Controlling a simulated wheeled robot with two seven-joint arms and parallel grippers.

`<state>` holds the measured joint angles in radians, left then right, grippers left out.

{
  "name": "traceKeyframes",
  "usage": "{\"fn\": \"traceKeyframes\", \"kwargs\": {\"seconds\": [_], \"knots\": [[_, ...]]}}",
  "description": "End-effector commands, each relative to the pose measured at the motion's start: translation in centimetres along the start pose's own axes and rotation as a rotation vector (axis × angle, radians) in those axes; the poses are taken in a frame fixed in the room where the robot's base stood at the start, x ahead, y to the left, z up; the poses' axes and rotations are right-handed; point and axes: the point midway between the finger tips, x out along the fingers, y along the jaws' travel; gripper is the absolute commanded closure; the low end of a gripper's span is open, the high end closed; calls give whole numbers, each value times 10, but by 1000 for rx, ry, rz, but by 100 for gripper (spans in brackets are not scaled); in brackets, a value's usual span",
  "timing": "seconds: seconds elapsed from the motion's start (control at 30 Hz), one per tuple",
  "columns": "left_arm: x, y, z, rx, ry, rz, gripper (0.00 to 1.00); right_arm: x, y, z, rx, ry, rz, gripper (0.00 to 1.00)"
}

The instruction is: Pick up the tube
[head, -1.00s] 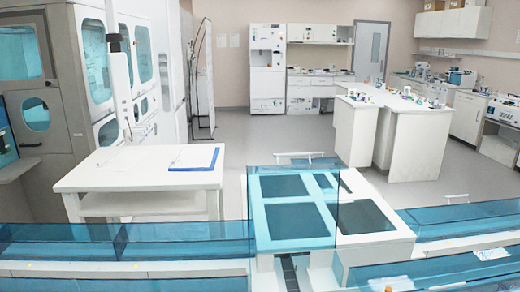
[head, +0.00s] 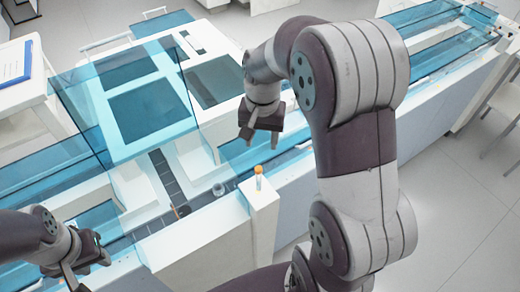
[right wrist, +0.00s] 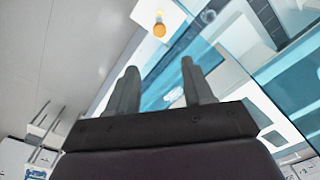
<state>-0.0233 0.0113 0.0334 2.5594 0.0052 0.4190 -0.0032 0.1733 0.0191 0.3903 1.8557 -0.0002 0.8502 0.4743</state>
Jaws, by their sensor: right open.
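The tube (head: 259,178) has an orange cap and a pale body. It stands upright on the top of a white block beside the track, and its orange cap also shows in the right wrist view (right wrist: 159,29). My right gripper (head: 260,144) is open and empty, pointing down above and behind the tube, apart from it. In the right wrist view its two fingers (right wrist: 158,92) are spread, with the tube beyond them. My left gripper (head: 92,275) is at the lower left, away from the tube; whether its jaws are open is unclear.
The white block (head: 262,215) rises at the track's near side. Blue transparent covers (head: 130,85) stand along the track behind. A small grey round piece (head: 219,190) sits on the track left of the tube. Open floor (head: 450,200) lies to the right.

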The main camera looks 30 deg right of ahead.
Motion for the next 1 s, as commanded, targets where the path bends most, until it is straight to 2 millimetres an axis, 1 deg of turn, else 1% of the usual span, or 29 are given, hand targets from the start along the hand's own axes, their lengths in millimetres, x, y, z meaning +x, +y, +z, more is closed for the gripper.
{"fn": "traceKeyframes", "kwargs": {"seconds": [0.07, 0.13, 0.33, 0.4, 0.57, 0.73, 0.83, 1.0], "knots": [[0, 0, 0, 0, -1, 0, 64, 1, 2, 4, 40, -21, 11, 49], [0, 0, 0, 0, -1, 0, 64, 9, 3, 6, 57, -29, 16, 49], [-2, 0, 0, 0, -1, 0, 64, 54, 3, 8, 60, -29, 16, 49], [-2, 0, 0, 0, -1, 0, 64, 66, 3, 8, 59, -28, 15, 49], [-5, 0, 0, 0, 0, 0, 64, 84, 0, 10, 57, -27, 15, 49], [-9, 0, -1, 0, 0, 0, 64, 116, -5, 14, 57, -26, 14, 49], [-10, 0, -1, 0, 0, 0, 64, 126, -5, 14, 56, -25, 12, 49], [-9, 0, -1, 0, 0, 0, 64, 127, -5, 14, 56, -23, 11, 49]]}}
